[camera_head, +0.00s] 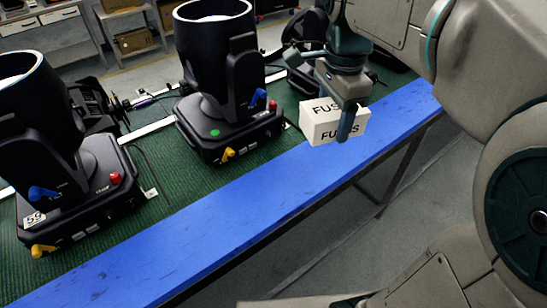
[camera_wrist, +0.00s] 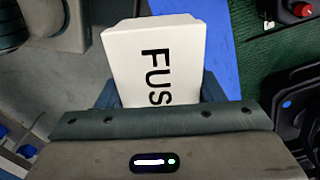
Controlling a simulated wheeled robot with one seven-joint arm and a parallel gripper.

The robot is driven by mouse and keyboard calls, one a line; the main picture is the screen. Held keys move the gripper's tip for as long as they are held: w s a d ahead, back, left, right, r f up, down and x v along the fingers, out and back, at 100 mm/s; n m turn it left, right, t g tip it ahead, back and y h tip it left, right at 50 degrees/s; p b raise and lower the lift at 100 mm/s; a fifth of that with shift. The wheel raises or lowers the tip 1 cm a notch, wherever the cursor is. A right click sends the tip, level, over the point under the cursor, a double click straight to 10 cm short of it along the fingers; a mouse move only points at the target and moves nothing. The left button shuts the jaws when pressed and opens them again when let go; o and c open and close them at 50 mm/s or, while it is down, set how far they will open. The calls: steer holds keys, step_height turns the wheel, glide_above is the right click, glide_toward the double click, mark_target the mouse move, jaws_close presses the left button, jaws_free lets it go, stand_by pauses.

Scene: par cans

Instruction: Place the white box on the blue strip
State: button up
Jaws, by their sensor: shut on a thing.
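The white box (camera_head: 322,128), with black lettering that starts "FUS", is between the fingers of my gripper (camera_head: 346,122). In the head view it appears over the blue strip (camera_head: 215,232), near the strip's far right part; I cannot tell whether it touches the strip. In the wrist view the white box (camera_wrist: 160,55) fills the space ahead of my gripper (camera_wrist: 160,98), with the blue strip (camera_wrist: 215,40) to its right. My gripper is shut on the box. The box's lower side is hidden.
Black stage lights (camera_head: 220,80) and (camera_head: 65,150) stand on the green mat (camera_head: 165,170) behind the strip. A partly hidden black fixture (camera_head: 305,75) is behind my gripper. The table's front edge drops to grey floor (camera_head: 330,235). The strip's left part is clear.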

step_height(320, 180, down, 9)
steer(key=n, duration=0.4)
steer(key=p, duration=0.2)
glide_above(275, 187)
step_height(275, 187, down, 7)
steer(key=shift+r, duration=0.1)
steer(key=shift+f+p, duration=0.4)
steer(key=shift+f, duration=1.7)
steer(key=shift+f, duration=0.25)
steer(key=o, duration=1.1)
steer(key=shift+c, duration=0.2)
steer(key=shift+r, duration=0.15)
